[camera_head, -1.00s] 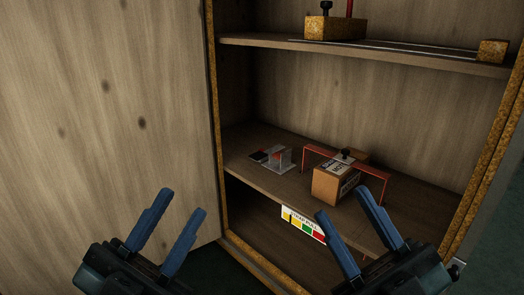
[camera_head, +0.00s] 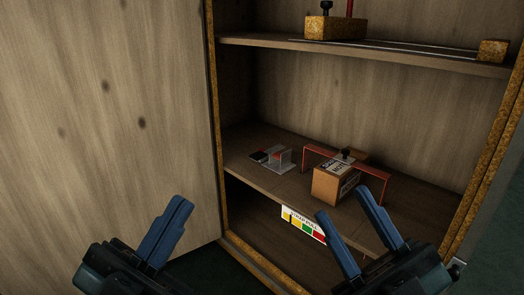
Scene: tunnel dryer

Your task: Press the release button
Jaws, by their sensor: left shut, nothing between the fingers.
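A small grey metal bracket device with a red part (camera_head: 278,157) and a black block (camera_head: 259,156) sits on the lower shelf, left of a brown box. I cannot tell for sure which part is the release button. My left gripper (camera_head: 178,208) is shut and empty, in front of the cabinet, lower left of the device and apart from it. My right gripper (camera_head: 340,203) is open and empty, in front of the lower shelf near the brown box (camera_head: 331,186), seemingly touching nothing.
A red frame (camera_head: 320,150) stands over the brown box. A label with coloured squares (camera_head: 303,224) hangs on the lower shelf's front edge. The upper shelf (camera_head: 400,55) holds yellowish blocks and a black knob. A wooden door panel (camera_head: 100,120) stands at left.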

